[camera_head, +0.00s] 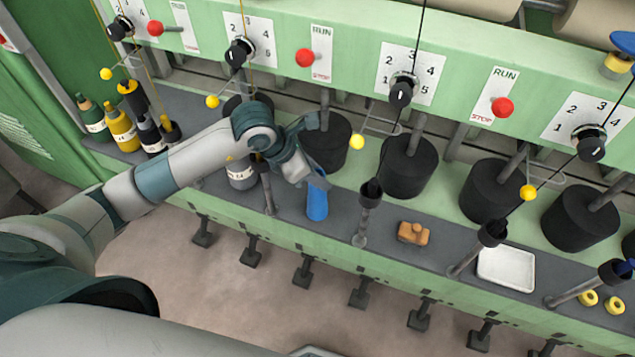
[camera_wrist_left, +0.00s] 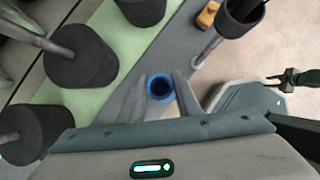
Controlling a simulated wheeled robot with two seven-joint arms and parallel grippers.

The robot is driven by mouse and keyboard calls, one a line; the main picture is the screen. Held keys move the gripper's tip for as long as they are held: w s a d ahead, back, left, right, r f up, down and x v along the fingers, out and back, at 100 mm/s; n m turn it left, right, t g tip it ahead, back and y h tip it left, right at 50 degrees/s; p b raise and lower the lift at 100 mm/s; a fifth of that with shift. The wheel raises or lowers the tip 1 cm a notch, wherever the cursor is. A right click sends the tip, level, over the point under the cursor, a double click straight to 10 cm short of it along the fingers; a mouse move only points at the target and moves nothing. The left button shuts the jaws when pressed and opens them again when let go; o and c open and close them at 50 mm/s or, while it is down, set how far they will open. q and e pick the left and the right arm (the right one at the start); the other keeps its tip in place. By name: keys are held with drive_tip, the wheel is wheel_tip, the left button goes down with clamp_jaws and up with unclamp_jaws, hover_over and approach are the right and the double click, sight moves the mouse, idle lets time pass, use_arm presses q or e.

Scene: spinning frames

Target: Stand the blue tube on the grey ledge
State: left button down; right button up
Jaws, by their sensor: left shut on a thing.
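The blue tube (camera_head: 317,205) is upright at the grey ledge (camera_head: 336,218) in the head view. I cannot tell whether its foot touches the ledge. My left gripper (camera_head: 318,182) is shut on the tube near its top, coming from above and the left. In the left wrist view the tube's open round top (camera_wrist_left: 159,87) shows between the two fingers (camera_wrist_left: 160,95). The grey ledge also shows in the left wrist view (camera_wrist_left: 182,50).
On the ledge, a dark post (camera_head: 365,215) stands right of the tube and another (camera_head: 268,190) to its left. A brown wooden block (camera_head: 413,233) and a white tray (camera_head: 506,268) lie further right. Black rollers (camera_head: 326,148) line the back. Several bottles (camera_head: 122,130) stand at left.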

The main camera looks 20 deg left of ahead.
use_arm(q)
drive_tip(key=shift+f+p, duration=0.75)
drive_tip(key=shift+f, duration=1.25)
drive_tip(key=c, duration=1.3)
unclamp_jaws()
drive_tip(key=shift+s+a+r+p, duration=0.15)
drive_tip(key=shift+a+r+p, duration=0.05)
drive_tip(key=shift+r+p, duration=0.3)
drive_tip(key=p+v, duration=0.5)
drive_tip(key=v, duration=0.6)
